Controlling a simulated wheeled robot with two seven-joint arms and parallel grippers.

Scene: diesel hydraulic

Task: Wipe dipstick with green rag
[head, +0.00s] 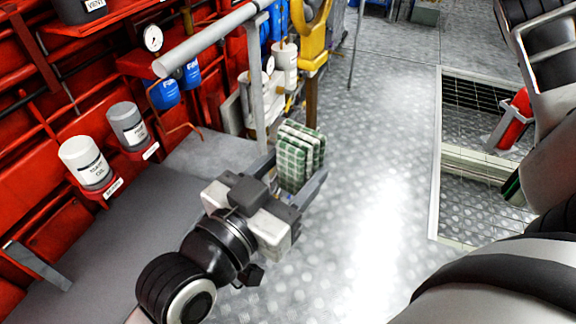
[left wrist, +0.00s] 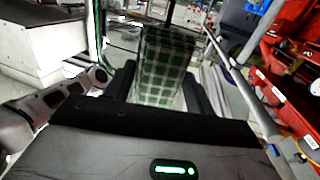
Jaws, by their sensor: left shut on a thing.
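A green and white checkered rag (head: 300,152), folded with several layers showing, stands up between the fingers of my left gripper (head: 291,176). The gripper is shut on its lower part and holds it in the air near the grey ledge's end. In the left wrist view the rag (left wrist: 162,62) rises between the two dark fingers. My right arm shows at the right of the head view and at the left of the left wrist view, but I cannot make out its gripper. I cannot make out a dipstick in either view.
A red wall rack holds a white canister (head: 86,162) and a grey canister (head: 127,126) above a grey ledge (head: 125,225).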

